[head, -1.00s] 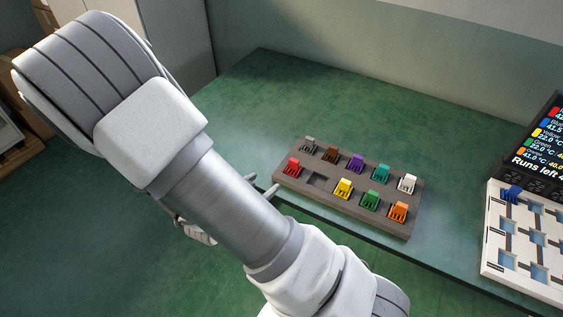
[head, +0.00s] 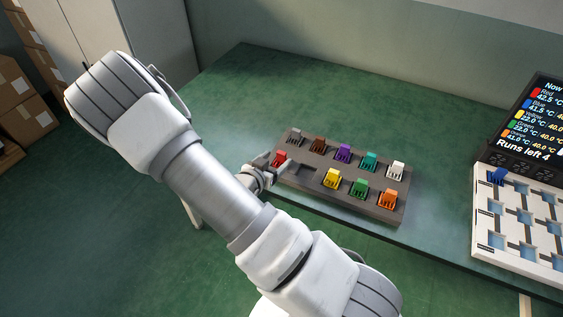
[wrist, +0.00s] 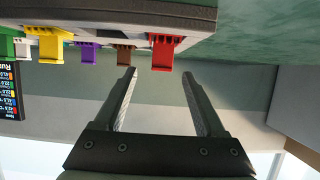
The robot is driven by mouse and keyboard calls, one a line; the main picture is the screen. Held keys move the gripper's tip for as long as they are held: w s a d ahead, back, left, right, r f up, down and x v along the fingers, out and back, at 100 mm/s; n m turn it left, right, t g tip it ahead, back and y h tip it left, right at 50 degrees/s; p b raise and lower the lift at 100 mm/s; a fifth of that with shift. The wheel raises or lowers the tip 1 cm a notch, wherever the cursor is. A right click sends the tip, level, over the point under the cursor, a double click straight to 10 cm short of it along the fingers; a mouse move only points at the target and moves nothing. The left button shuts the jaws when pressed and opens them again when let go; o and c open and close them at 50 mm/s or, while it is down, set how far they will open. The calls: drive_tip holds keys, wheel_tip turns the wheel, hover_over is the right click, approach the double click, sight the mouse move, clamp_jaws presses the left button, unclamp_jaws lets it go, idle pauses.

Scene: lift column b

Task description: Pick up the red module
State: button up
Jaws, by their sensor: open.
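The red module (head: 279,158) sits in the front left slot of the dark grey holder (head: 316,174) on the green table. In the wrist view the red module (wrist: 163,52) appears upside down, just beyond the fingertips and near the middle of the gap. My gripper (head: 262,165) is at the holder's left end, close beside the red module. In the wrist view my gripper (wrist: 158,76) has its two fingers spread apart with nothing between them. In the head view my arm hides part of the table's front edge, and contact with the module cannot be told.
Brown (head: 318,144), purple (head: 343,153), yellow (head: 331,179) and several other modules stand in the holder. One front slot is empty. A white board (head: 515,258) with a blue module (head: 497,176) stands at the right below a screen (head: 532,120). The table behind the holder is clear.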

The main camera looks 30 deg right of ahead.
sight(280, 155)
drive_tip(key=x, duration=0.5)
drive_tip(key=shift+w+f, duration=0.1)
drive_tip(key=shift+f, duration=0.05)
clamp_jaws()
